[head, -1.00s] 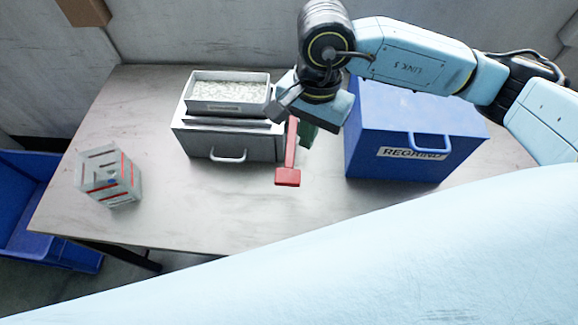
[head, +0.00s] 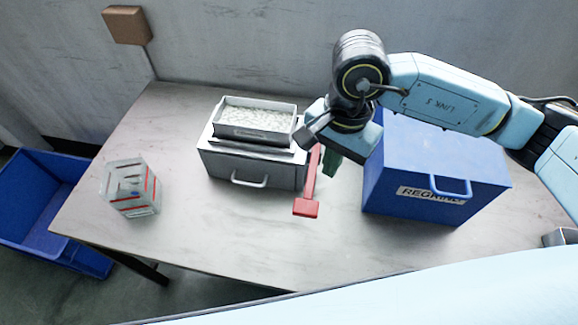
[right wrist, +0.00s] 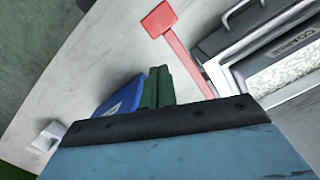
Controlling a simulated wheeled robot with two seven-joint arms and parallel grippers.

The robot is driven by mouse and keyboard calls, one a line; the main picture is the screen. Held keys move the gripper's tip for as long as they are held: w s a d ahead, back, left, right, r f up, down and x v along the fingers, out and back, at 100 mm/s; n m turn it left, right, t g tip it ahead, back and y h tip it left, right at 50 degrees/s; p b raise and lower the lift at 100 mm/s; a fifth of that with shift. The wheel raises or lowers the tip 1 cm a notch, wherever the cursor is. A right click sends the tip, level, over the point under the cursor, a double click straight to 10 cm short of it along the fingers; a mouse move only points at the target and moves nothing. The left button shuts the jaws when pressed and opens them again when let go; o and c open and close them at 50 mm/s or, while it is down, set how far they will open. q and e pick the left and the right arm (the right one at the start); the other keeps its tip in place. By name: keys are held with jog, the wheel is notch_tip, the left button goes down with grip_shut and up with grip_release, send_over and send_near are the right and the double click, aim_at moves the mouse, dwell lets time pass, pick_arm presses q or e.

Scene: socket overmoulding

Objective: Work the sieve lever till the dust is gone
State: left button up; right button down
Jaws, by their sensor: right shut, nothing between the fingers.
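The sieve box (head: 253,167) stands on the table with an open tray (head: 254,120) of pale granules on top. I cannot tell dust from granules there. The red lever (head: 307,207) sticks out at the box's right side towards the table front, and it also shows in the right wrist view (right wrist: 160,18). My right gripper (head: 329,160) is just right of the lever, with its green fingers pointing down. In the right wrist view the fingers (right wrist: 158,88) are together and empty, apart from the lever's red end. My left gripper is not in view.
A blue bin labelled REGRIND (head: 435,175) stands close right of my right gripper. A grey crate with red stripes (head: 130,188) sits at the table's left. A larger blue bin (head: 45,205) is beyond the left edge. The front of the table (head: 235,235) is clear.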

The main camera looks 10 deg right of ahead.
dwell(0.4)
jog(key=a+p, duration=0.1)
jog(key=s+a+r+g+y+p, duration=0.1)
jog(key=p, duration=0.1)
jog(key=shift+a+r, duration=0.25)
jog(key=shift+f, duration=0.15)
